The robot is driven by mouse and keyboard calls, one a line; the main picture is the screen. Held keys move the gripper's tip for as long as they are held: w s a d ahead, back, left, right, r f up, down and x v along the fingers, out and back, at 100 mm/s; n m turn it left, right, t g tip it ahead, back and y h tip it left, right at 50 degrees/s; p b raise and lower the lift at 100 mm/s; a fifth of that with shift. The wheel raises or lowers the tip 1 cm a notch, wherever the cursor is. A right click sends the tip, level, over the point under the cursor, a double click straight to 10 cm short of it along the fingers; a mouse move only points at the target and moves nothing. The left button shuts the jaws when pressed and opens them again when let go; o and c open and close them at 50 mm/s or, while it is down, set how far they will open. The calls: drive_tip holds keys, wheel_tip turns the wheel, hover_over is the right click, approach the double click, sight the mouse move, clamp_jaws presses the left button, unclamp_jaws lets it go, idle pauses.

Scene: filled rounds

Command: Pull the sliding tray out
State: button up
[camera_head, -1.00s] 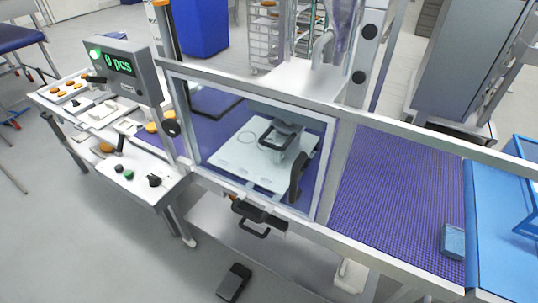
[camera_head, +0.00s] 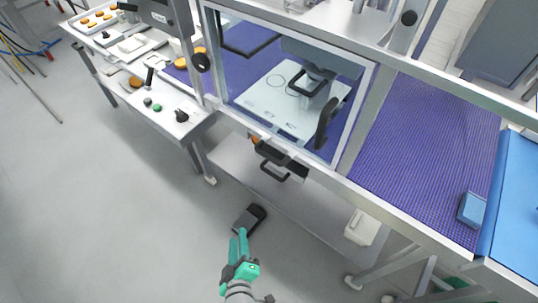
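A pale flat plate (camera_head: 270,104), which looks like the sliding tray, lies behind the clear framed window of the machine. A black U-shaped handle (camera_head: 311,84) shows above the plate, partly against a grey block. A curved black handle (camera_head: 326,122) is on the right part of the window. Another black handle (camera_head: 274,168) sticks out below the window's lower rail. My gripper (camera_head: 239,236) has teal fingers close together, low in the picture over the floor. It is apart from all the handles and holds nothing visible. Whether a gap lies between its fingertips is unclear.
A side table (camera_head: 150,105) with buttons stands at the left. A purple belt (camera_head: 425,150) with a blue block (camera_head: 472,208) runs right. The floor at lower left is clear.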

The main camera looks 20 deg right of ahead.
drive_tip(key=w+d+r+n+g+h, duration=0.1)
drive_tip(key=w+d+r+h, duration=0.35)
drive_tip(key=w, duration=0.45)
drive_tip(key=m+g+h, duration=0.2)
drive_tip(key=g+h, duration=0.1)
drive_tip(key=h, duration=0.3)
approach(269, 155)
drive_tip(key=x, duration=0.7)
drive_tip(key=f+x, duration=0.1)
drive_tip(key=x, duration=0.2)
drive_tip(key=shift+w, duration=0.15)
drive_tip(key=shift+d, duration=0.1)
clamp_jaws()
